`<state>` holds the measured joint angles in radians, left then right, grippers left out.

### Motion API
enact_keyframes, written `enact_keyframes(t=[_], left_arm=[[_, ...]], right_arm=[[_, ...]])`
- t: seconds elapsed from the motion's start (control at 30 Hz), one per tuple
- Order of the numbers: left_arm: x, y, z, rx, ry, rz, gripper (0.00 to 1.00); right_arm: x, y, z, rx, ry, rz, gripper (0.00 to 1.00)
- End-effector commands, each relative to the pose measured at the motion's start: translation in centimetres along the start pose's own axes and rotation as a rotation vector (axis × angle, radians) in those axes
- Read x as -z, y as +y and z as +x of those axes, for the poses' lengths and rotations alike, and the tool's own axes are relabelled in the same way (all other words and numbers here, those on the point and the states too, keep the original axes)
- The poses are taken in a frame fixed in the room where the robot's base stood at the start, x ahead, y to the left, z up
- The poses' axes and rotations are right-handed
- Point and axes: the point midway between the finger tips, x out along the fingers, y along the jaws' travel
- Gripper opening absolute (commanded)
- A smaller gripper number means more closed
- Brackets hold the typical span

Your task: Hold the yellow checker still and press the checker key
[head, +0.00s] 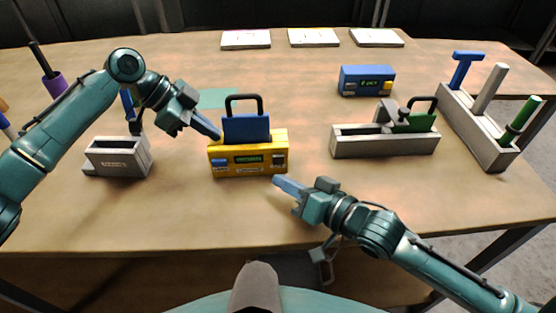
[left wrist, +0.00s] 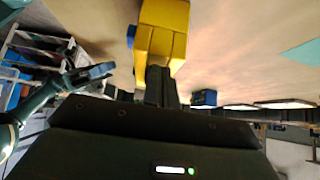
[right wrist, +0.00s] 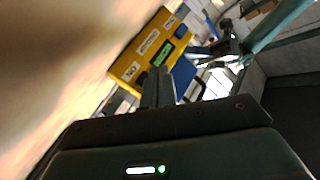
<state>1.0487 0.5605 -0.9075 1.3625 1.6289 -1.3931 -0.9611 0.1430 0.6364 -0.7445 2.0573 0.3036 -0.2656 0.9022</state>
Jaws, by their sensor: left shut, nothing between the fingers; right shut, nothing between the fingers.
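The yellow checker (head: 275,164) stands on the table in the middle of the head view, with a green display and a blue key (head: 220,165) at its front left. A blue plate with a black handle (head: 246,127) stands upright in its top. My left gripper (head: 215,134) is shut and empty at the checker's upper left corner; I cannot tell whether it touches. The checker (left wrist: 165,35) is just ahead of its fingers in the left wrist view. My right gripper (head: 278,182) is shut and empty in front of the checker's lower right. The checker's front (right wrist: 140,60) shows in the right wrist view.
A grey holder (head: 117,160) stands left of the checker. To the right are a grey tray (head: 385,146) with a green handled plate, a blue checker (head: 366,80) and a grey rack (head: 478,130) with upright tools. White cards (head: 313,38) lie at the back. The front table is clear.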

Motion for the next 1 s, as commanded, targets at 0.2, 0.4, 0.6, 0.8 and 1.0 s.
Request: enact_keyframes(t=[0.2,0.4,0.6,0.8,1.0], left_arm=[[-0.62,0.28,0.57,-0.013,-0.012,-0.006,0.00],[-0.62,0.28,0.57,-0.012,-0.012,-0.006,0.00],[-0.62,0.28,0.57,-0.012,-0.012,-0.007,0.00],[-0.62,0.28,0.57,-0.012,-0.012,-0.007,0.00],[-0.62,0.28,0.56,-0.012,-0.012,-0.007,0.00]], right_arm=[[0.82,0.91,1.19,-0.001,0.000,-0.001,0.00],[0.96,1.05,1.40,0.000,0.000,0.001,0.00],[0.95,1.04,1.39,0.000,0.000,0.001,0.00],[0.95,1.04,1.38,-0.001,0.000,0.001,0.00],[0.95,1.04,1.38,-0.001,0.000,0.001,0.00]])
